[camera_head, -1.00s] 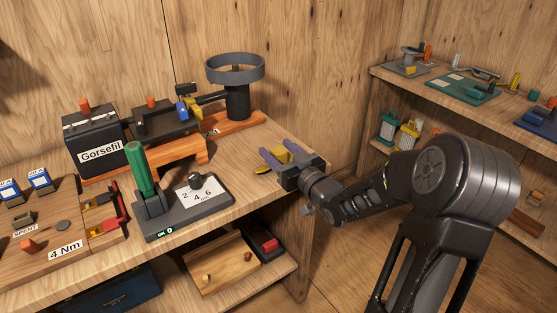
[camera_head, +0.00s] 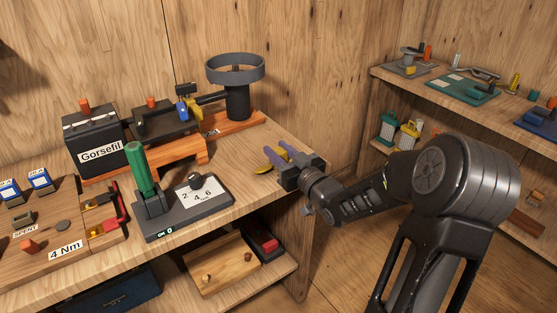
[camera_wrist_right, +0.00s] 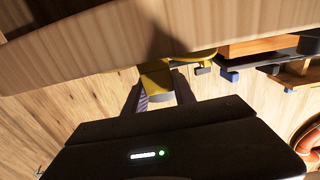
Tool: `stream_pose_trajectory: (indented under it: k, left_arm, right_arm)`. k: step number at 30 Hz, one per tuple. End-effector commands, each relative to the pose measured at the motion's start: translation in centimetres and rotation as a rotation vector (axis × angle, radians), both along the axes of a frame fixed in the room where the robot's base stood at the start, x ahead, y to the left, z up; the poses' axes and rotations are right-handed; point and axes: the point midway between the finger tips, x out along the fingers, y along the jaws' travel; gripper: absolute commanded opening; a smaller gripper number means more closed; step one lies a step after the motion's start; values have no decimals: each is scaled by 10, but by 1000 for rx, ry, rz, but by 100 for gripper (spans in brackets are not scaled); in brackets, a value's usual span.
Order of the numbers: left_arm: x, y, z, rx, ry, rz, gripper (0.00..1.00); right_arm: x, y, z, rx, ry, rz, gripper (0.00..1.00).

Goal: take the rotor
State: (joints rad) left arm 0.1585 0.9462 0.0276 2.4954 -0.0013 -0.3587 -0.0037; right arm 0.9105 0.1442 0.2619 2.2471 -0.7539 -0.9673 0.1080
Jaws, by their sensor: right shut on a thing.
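A yellow part, which I take to be the rotor (camera_head: 263,169), shows at the bench's right end in the head view. It also shows in the right wrist view as a yellow block with a rounded yellow piece beyond it (camera_wrist_right: 156,77). My right gripper (camera_head: 276,156) is closed around the block, with one purple finger on each side. The fingers also show in the wrist view (camera_wrist_right: 159,95). The fingers cover much of the part in the head view, and I cannot tell whether it touches the bench. My left gripper is not in view.
A black post with a grey ring (camera_head: 235,69) stands behind on an orange wooden base. A dark stand with a green handle (camera_head: 141,169) and a black Gorsefil box (camera_head: 94,144) are to the left. Bare bench top (camera_head: 250,150) lies between.

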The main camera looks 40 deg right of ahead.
Motion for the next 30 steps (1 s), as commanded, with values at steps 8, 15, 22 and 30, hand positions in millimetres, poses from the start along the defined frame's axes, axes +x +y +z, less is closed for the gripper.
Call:
stream_pose_trajectory:
  k: [8, 15, 22, 30]
  left_arm:
    - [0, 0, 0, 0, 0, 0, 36]
    - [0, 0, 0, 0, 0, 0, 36]
    - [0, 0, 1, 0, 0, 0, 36]
    - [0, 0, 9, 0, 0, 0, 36]
  right_arm:
    - [0, 0, 0, 0, 0, 0, 1]
    - [0, 0, 0, 0, -1, 0, 0]
    - [0, 0, 5, -2, -2, 0, 0]
    - [1, 0, 46, -5, -5, 1, 0]
